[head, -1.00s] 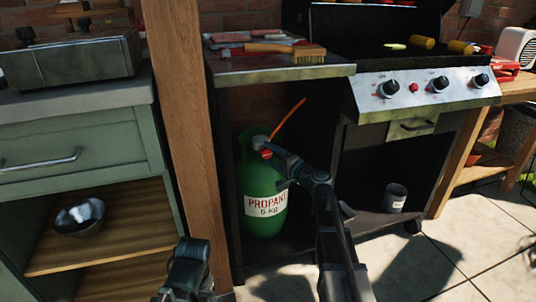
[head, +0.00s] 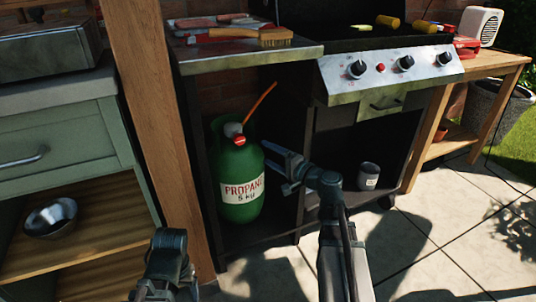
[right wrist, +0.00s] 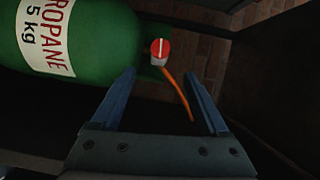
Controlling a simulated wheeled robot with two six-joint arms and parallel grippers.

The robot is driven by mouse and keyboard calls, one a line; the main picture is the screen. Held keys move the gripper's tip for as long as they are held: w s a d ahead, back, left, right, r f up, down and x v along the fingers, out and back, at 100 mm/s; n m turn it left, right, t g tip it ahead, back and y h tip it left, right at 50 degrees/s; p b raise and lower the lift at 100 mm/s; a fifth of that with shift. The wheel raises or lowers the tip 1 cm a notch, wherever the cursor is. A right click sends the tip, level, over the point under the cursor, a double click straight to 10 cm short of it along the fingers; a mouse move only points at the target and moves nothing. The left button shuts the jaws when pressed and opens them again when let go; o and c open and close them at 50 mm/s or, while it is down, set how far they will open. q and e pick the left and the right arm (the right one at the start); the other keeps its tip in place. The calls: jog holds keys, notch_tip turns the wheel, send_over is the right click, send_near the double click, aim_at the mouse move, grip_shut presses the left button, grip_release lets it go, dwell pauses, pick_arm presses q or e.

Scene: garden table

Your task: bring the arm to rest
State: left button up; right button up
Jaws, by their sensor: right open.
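My right gripper (head: 270,168) is open and empty, just right of the green propane bottle (head: 226,165) in the head view. In the right wrist view, its two fingers (right wrist: 160,88) point toward the bottle's valve end, with nothing held between them. The bottle (right wrist: 90,40) stands upright in the grill's lower bay. Its red knob (head: 239,141) with a white mark also shows in the right wrist view (right wrist: 159,47), beyond the fingertips. An orange hose (head: 260,107) rises from the valve. Part of my left arm shows at the bottom; its gripper is not visible.
A wooden post (head: 157,120) stands left of the bottle. The grill's side shelf (head: 250,55) overhangs it, carrying a brush (head: 275,38). A grey cup (head: 369,176) stands in the bay to the right. Paving (head: 440,240) in front is open.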

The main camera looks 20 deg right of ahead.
jog(key=s+a+f+n+g, duration=0.3)
jog(key=a+f+n+g, duration=0.1)
jog(key=a+f, duration=0.25)
jog(key=s+a+f+n+g, duration=0.3)
jog(key=a+f+n+g, duration=0.15)
jog(key=a+f, duration=0.2)
jog(key=s+f+n+g+h, duration=0.4)
jog(key=s+f+g+h, duration=0.35)
jog(key=s, duration=0.35)
jog(key=s+a+r+n+p, duration=0.25)
jog(key=a+r+p, duration=0.25)
jog(key=r+p, duration=0.3)
jog(key=s+a+r+n+p, duration=0.1)
jog(key=s+a+r+p, duration=0.35)
jog(key=r+p, duration=0.35)
notch_tip(320, 180, up, 36)
jog(key=p, duration=3.7)
jog(key=shift+w+a+r+h, duration=0.2)
jog(key=shift+r+h, duration=0.05)
jog(key=shift+h, duration=0.2)
